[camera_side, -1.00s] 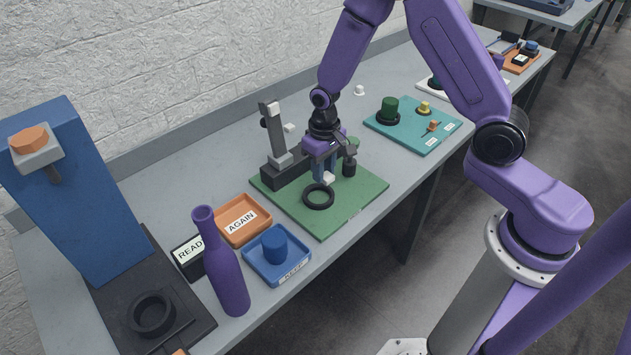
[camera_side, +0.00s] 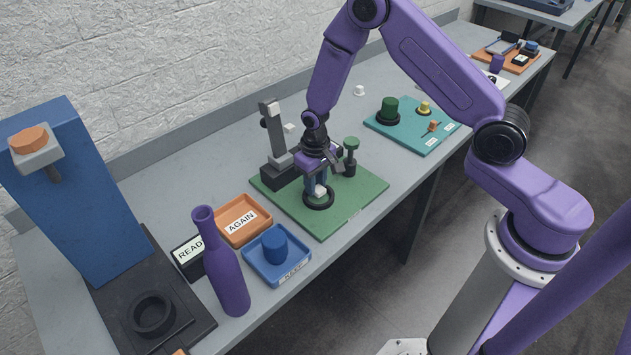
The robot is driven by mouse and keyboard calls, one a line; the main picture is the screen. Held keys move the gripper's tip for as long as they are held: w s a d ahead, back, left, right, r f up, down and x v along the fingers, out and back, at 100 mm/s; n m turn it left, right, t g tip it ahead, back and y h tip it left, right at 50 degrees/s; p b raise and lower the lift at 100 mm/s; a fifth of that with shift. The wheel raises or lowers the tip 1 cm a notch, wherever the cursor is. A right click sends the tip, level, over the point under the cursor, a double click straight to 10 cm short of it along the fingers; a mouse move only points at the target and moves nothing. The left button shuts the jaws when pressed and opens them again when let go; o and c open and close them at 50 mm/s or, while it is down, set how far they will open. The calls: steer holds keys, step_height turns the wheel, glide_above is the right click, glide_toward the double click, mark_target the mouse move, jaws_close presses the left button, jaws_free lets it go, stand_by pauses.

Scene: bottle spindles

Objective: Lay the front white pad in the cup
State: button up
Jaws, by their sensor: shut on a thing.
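My gripper (camera_side: 317,184) is shut on a small white pad (camera_side: 320,190) and points down over the green board. The pad is at the black ring-shaped cup (camera_side: 320,204), over its opening toward the far side. I cannot tell whether the pad touches the cup's floor. The cup lies on the green board (camera_side: 345,215), and its far rim is partly hidden by the gripper. Another small white piece (camera_side: 289,128) shows behind, beside the grey upright post (camera_side: 274,135).
A green-topped black spindle (camera_side: 350,158) stands close to the right of my gripper. The dark base with the grey post is close on the left. An orange tray (camera_side: 243,238), a blue tray (camera_side: 262,271) and a purple bottle (camera_side: 228,275) stand front left. The board's front right is clear.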

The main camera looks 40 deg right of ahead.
steer(key=shift+f, duration=0.6)
steer(key=o, duration=1)
steer(key=shift+s, duration=0.1)
step_height(320, 180, up, 13)
steer(key=s+a+r+n, duration=0.35)
steer(key=s+r, duration=0.25)
steer(key=s, duration=0.2)
steer(key=s+d+r+n, duration=0.1)
steer(key=s+r+n, duration=0.1)
steer(key=s, duration=0.5)
steer(key=s+d+r+n, duration=0.1)
steer(key=s+n, duration=0.3)
steer(key=s, duration=0.4)
steer(key=s+d+r+n, duration=0.2)
steer(key=s+r+n, duration=0.1)
steer(key=s, duration=0.4)
steer(key=shift+s+r, duration=0.25)
steer(key=shift+s, duration=0.1)
steer(key=shift+d, duration=0.1)
